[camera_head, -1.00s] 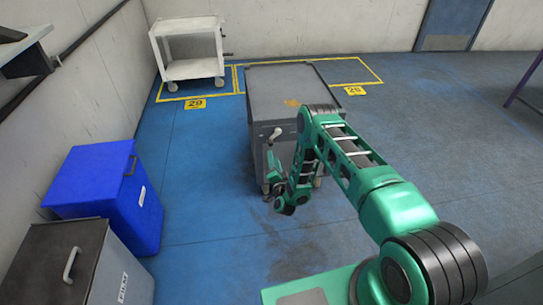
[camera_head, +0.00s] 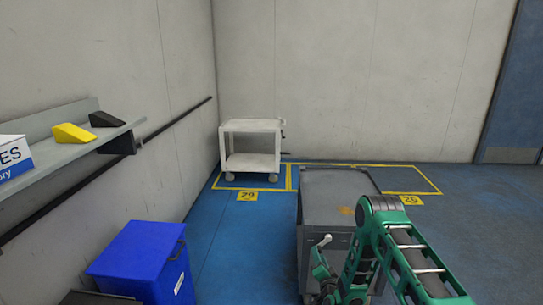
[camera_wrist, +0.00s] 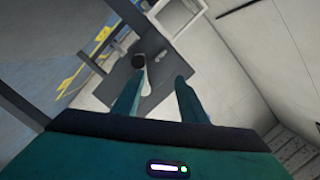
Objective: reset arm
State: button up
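My green arm (camera_head: 405,255) reaches out at the lower right of the head view. Its lower end is beside the front of a grey cart (camera_head: 330,190). In the wrist view my gripper (camera_wrist: 159,80) has its two green fingers apart, with a gap between them. A white piece with a round dark end (camera_wrist: 139,62) shows near the left fingertip. I cannot tell whether it touches the finger or is part of the cart. A small white piece (camera_head: 324,241) also shows at the cart's front in the head view.
A white cart (camera_head: 252,125) stands at the back by the wall. A blue bin (camera_head: 135,255) is at the lower left. A wall shelf (camera_head: 75,140) holds a yellow wedge and a black wedge. The blue floor between bin and grey cart is clear.

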jog(key=w+d+r+n+g+y, duration=0.1)
jog(key=d+r+n+g, duration=0.15)
jog(key=r, duration=0.55)
jog(key=w+d+r+n+g, duration=0.1)
jog(key=d+r+n+g, duration=0.15)
jog(key=r, duration=0.55)
jog(key=s+d+r+n+g+h, duration=0.2)
jog(key=s+d+r+g, duration=0.2)
jog(key=s+d+r, duration=0.9)
jog(key=s+d+r+g, duration=0.1)
jog(key=s+r, duration=0.2)
jog(key=s, duration=0.4)
jog(key=s+d+r+m+g+h, duration=0.1)
jog(key=s+r+g, duration=0.1)
jog(key=s, duration=0.5)
jog(key=s+d+r+g, duration=0.1)
jog(key=s+d+r, duration=0.15)
jog(key=s, duration=0.45)
jog(key=s+a+r+m+g, duration=0.1)
jog(key=s+g, duration=0.1)
jog(key=s, duration=1)
jog(key=s+a+r+m+g+y, duration=0.1)
jog(key=s+a+r+g, duration=0.1)
jog(key=s, duration=1)
jog(key=shift+s+a+r+y, duration=0.2)
jog(key=shift+s+a+y, duration=0.05)
jog(key=shift+y, duration=0.05)
